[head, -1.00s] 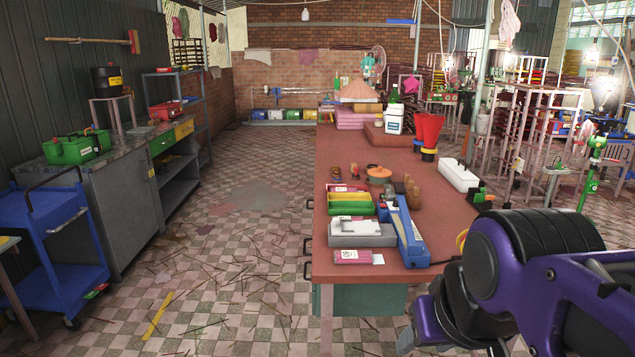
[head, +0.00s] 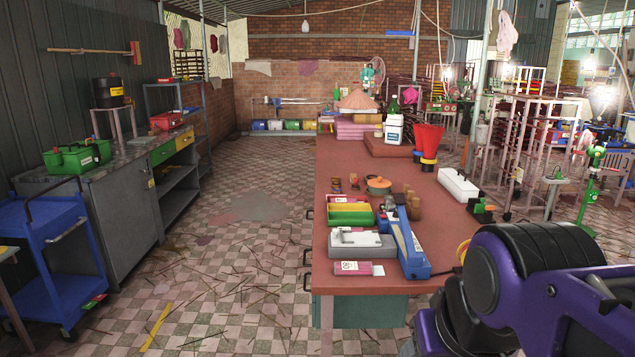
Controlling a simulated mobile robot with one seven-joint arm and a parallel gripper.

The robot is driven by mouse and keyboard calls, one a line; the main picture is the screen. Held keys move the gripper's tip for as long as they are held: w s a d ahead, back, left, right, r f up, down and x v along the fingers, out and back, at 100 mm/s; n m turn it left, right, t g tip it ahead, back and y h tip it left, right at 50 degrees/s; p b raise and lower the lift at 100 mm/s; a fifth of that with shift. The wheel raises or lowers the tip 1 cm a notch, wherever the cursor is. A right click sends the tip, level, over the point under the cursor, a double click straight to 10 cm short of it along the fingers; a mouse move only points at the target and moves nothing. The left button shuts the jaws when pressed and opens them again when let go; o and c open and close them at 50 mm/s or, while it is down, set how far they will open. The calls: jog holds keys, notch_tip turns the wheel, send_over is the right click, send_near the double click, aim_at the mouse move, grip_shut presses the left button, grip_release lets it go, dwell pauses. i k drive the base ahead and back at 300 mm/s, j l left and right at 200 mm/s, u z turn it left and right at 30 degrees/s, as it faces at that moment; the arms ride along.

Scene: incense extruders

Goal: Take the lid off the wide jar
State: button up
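A low, wide orange pot (head: 378,187) with a domed top and a small dark knob stands on the red-brown worktable (head: 450,235). It looks like the wide jar, with its lid seemingly on, but it is small in the view. Small brown jars (head: 411,202) stand just to its right, and two small dark containers (head: 345,183) to its left. Purple and black links of my arm fill the lower right corner, to the right of the table's near end and well apart from the pot. My gripper itself is not visible.
A blue sealer-like device (head: 408,245), green and yellow trays (head: 350,214) and a white-grey box (head: 355,243) crowd the table's near end. The tiled aisle left of the table is mostly open, with scattered sticks.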

aim_at(379, 183)
jog(key=i+j+u, duration=0.35)
jog(key=j, duration=0.25)
jog(key=i+j+u, duration=0.3)
jog(key=j, duration=0.25)
jog(key=i+j+u, duration=0.45)
jog(key=i+j, duration=0.2)
jog(key=i, duration=0.2)
jog(key=i+j+u, duration=0.1)
jog(key=i+j, duration=0.15)
jog(key=i, duration=0.2)
jog(key=i+z, duration=0.35)
jog(key=i, duration=0.15)
jog(key=i+z, duration=0.75)
jog(key=i, duration=0.2)
jog(key=i+j+z, duration=0.1)
jog(key=i+z, duration=0.2)
jog(key=i, duration=0.25)
jog(key=i+z, duration=0.45)
jog(key=i+j+z, duration=0.15)
jog(key=i+z, duration=0.3)
